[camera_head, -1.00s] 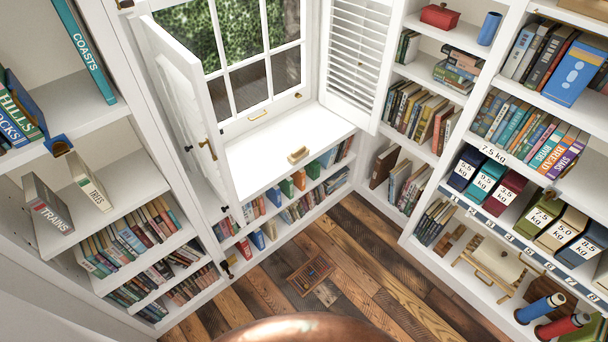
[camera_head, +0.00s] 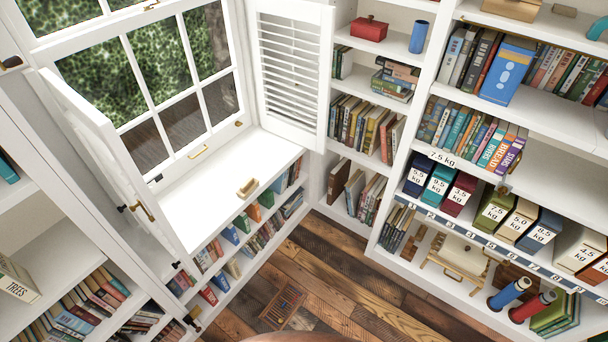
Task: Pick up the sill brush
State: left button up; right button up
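The sill brush (camera_head: 248,188) is a small tan wooden block lying on the white window sill (camera_head: 215,205), near the sill's front edge and right of its middle. Its bristles cannot be made out. Nothing touches or covers it. Neither of my grippers shows in the head view.
A white shutter leaf (camera_head: 108,155) stands open on the sill's left; a louvred shutter (camera_head: 290,75) stands on its right. Low bookshelves run below the sill. A tall shelf with labelled weight boxes (camera_head: 495,210) fills the right. The plank floor (camera_head: 335,285) is mostly clear, with a floor grate (camera_head: 282,308).

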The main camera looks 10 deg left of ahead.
aim_at(247, 188)
jog(key=z, duration=0.5)
jog(key=i, duration=1.3)
jog(key=u, duration=0.7)
jog(key=i, duration=0.55)
jog(key=u, duration=0.65)
